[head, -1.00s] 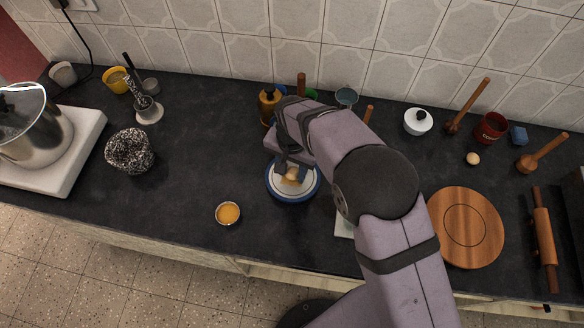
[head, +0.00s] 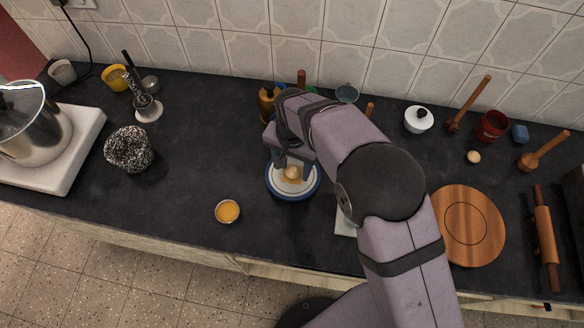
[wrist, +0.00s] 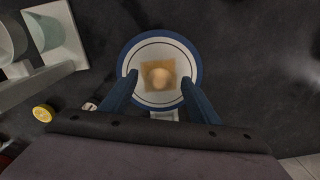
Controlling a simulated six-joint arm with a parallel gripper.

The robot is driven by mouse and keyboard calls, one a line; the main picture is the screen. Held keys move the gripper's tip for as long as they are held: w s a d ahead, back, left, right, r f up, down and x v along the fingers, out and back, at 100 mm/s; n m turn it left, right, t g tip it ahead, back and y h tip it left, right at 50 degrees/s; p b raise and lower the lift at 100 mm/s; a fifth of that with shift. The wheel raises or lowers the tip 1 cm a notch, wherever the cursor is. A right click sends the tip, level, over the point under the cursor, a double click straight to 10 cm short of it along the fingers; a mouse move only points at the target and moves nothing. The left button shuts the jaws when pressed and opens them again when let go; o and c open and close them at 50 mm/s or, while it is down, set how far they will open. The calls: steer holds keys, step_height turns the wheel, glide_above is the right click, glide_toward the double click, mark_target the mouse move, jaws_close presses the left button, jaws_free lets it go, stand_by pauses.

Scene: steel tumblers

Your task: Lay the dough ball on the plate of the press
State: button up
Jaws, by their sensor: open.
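The pale dough ball (head: 291,172) rests on a brown square sheet (wrist: 147,88) in the middle of the press's round white plate with a blue rim (head: 291,196). In the wrist view the ball (wrist: 160,77) shows between my two blue fingers, with gaps on both sides. My gripper (wrist: 159,82) is open and empty over the plate, its fingers spread to either side of the ball. In the head view my gripper (head: 292,163) is partly hidden by my own arm.
A small bowl of yellow liquid (head: 228,211) stands front left of the plate. A brown bottle (head: 268,105) stands behind. A round wooden board (head: 466,250) and rolling pin (head: 544,235) lie at right. Another small pale ball (head: 473,157) lies at back right. The counter left of the plate is mostly clear.

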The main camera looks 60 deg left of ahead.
mark_target(292, 175)
step_height(292, 175, up, 11)
steer(key=b, duration=0.3)
steer(key=shift+f, duration=0.15)
steer(key=w+d+m, duration=0.2)
steer(key=w+d, duration=0.7)
steer(key=d, duration=0.4)
steer(key=w+d+m, duration=0.1)
steer(key=w+d, duration=0.8)
steer(key=d, duration=0.3)
steer(key=s+d+f+m, duration=0.1)
steer(key=s+d, duration=0.3)
steer(key=d, duration=0.8)
steer(key=s+d+f+m, duration=0.2)
steer(key=s+d, duration=0.2)
steer(key=d, duration=0.9)
steer(key=shift+s, duration=0.35)
